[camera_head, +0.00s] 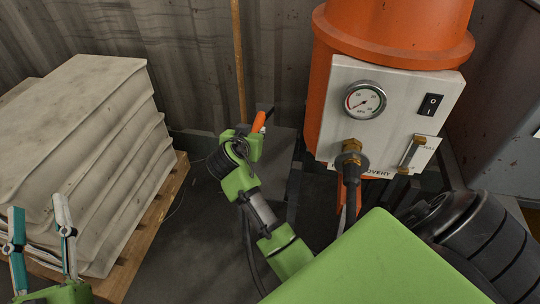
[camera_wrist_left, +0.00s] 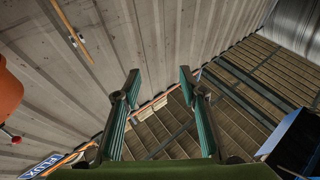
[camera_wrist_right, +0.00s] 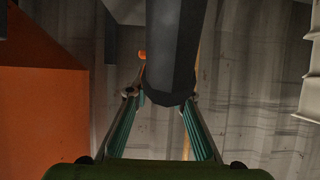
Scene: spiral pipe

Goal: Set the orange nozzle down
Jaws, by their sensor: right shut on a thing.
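The orange nozzle (camera_head: 260,122) shows in the head view just beyond my right wrist, tilted, with a dark tip at its upper right. My right gripper (camera_wrist_right: 160,98) is shut on it, with the nozzle's dark body (camera_wrist_right: 174,45) filling the space between the fingers in the right wrist view. A small orange part also shows there above the left finger. In the head view the right fingers are mostly hidden behind my green wrist. My left gripper (camera_head: 40,238) is open and empty at the lower left, well away from the nozzle; the left wrist view (camera_wrist_left: 156,95) shows nothing between its fingers.
An orange tank (camera_head: 390,35) with a white gauge panel (camera_head: 433,95) stands right of the nozzle, a hose fitting (camera_head: 351,160) on its front. Stacked pale sacks (camera_head: 85,135) on a wooden pallet (camera_head: 150,225) fill the left. Dark floor (camera_head: 190,265) is clear between.

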